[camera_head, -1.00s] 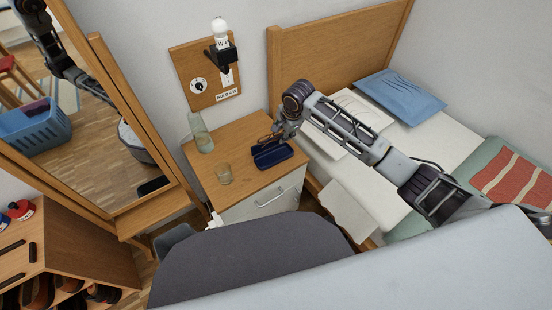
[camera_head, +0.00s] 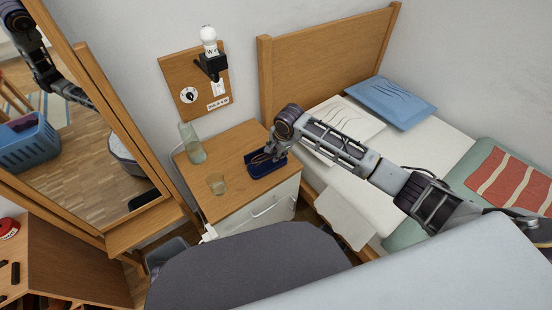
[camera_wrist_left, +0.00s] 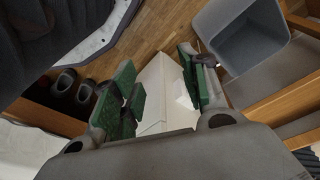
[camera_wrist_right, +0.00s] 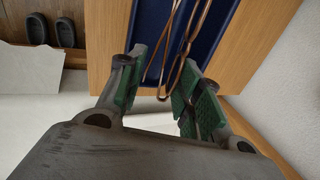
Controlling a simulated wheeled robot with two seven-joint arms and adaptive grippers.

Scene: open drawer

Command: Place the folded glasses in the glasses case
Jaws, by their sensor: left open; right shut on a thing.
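The open dark blue glasses case (camera_head: 268,171) lies on the bedside table top. My right gripper (camera_head: 266,156) is over its back part. In the right wrist view the fingers (camera_wrist_right: 165,88) are closed in on the thin brown folded glasses (camera_wrist_right: 189,45). The glasses lie lengthwise over the blue inside of the case (camera_wrist_right: 218,22) and reach past its near edge. I cannot tell whether they touch the case floor.
A glass carafe (camera_head: 192,143) and a drinking glass (camera_head: 217,184) stand left of the case on the bedside table (camera_head: 228,150). The bed is to the right, with a blue pillow (camera_head: 390,103). A mirror (camera_head: 75,110) stands at the left.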

